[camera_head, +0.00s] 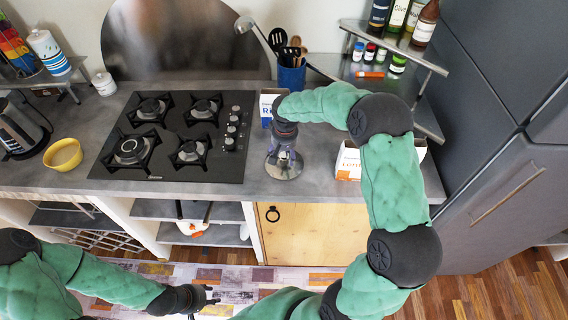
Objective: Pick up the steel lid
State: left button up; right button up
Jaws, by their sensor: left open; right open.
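The steel lid (285,170) appears as a shiny round shape on the grey counter, just right of the black gas hob. My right gripper (284,152) points down directly over it and hides part of it. The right gripper is open; I cannot tell whether its fingers touch the lid. My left gripper (210,299) is open and empty, low in front of the counter, far from the lid.
The gas hob (225,170) lies left of the lid. A carton (268,104) and a blue utensil holder (291,78) stand behind my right gripper. A white box (349,163) stands to the right. A yellow bowl (63,155) sits at the far left.

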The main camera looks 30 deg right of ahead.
jog(key=shift+d+f, duration=0.1)
jog(key=shift+f, duration=0.4)
jog(key=c, duration=1.3)
jog(key=shift+r, duration=0.15)
